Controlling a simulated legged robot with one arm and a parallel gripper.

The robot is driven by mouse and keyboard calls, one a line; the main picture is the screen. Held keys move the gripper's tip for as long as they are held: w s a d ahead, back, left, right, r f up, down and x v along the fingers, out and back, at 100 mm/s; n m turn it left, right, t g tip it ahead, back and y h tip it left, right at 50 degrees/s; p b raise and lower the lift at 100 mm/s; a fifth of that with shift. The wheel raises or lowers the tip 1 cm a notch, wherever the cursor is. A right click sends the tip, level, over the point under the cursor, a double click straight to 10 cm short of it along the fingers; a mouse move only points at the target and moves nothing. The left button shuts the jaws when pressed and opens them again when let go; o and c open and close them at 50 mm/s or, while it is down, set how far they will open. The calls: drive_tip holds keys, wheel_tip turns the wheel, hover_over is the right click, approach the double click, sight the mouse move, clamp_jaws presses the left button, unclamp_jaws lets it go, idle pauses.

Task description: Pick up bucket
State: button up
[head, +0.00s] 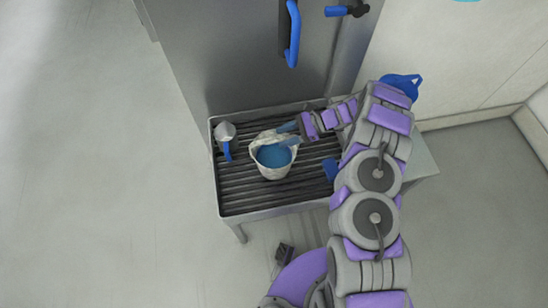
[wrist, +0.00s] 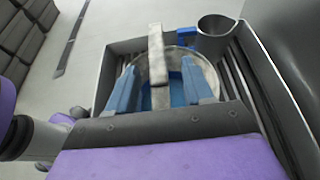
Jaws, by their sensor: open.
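A pale, mottled bucket (head: 262,166) with a blue inside stands upright on a slatted metal rack (head: 228,190). In the wrist view the bucket (wrist: 203,72) is straight ahead, and its pale handle (wrist: 157,50) stands up across the opening. My gripper (head: 286,134) is at the bucket's upper right rim in the head view. In the wrist view my gripper (wrist: 159,72) is open, with one blue finger on each side of the handle. The fingers overlap the bucket's opening; whether they touch the handle or rim I cannot tell.
A blue object (head: 330,168) is partly hidden by my arm. A grey cabinet (head: 220,60) with blue handles stands behind. Floor at left is clear.

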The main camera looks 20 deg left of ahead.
drive_tip(key=shift+x, duration=1.05)
drive_tip(key=shift+c, duration=0.4)
clamp_jaws()
